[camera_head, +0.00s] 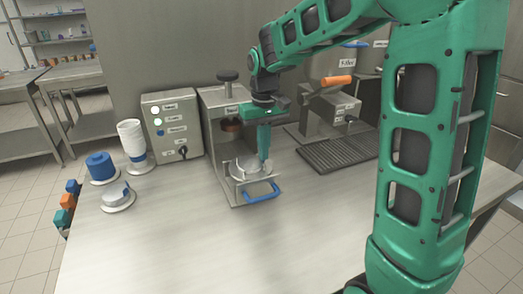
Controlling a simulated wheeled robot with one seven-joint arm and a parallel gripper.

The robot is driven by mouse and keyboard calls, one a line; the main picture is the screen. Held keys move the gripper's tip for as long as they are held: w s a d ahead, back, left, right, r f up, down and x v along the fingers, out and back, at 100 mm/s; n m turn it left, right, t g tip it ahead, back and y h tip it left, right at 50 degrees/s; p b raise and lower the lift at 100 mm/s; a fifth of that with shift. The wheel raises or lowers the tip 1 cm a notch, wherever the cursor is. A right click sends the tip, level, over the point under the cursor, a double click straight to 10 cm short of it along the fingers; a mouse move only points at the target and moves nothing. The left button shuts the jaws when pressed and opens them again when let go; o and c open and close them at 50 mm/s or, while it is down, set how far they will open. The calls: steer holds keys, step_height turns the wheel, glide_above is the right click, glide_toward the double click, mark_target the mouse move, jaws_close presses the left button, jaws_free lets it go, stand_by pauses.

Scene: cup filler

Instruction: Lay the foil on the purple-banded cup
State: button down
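My gripper (264,158) points down at the front of the filling machine (216,135), with its fingers over the right side of the pulled-out drawer (238,180). Something pale and round (247,170) sits in the drawer, close to the fingertips. I cannot tell whether it is a cup or a holder, and no purple band can be made out. I cannot see whether my fingers are apart or hold foil. A low pale stack (116,194), possibly foil lids, lies on a round white base at the left of the table.
A blue cylinder (101,166) and a tall stack of white cups (130,138) stand at the left. A control box (173,126) is beside the machine. A dark ribbed tray (338,151) and an orange-handled machine (325,108) are at the right. The table front (200,245) is clear.

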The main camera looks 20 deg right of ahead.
steer(key=shift+f, duration=0.1)
stand_by(0.8)
steer(key=c, duration=2)
jaws_free()
step_height(320, 180, up, 11)
steer(key=shift+w+f, duration=0.1)
steer(key=shift+f, duration=0.05)
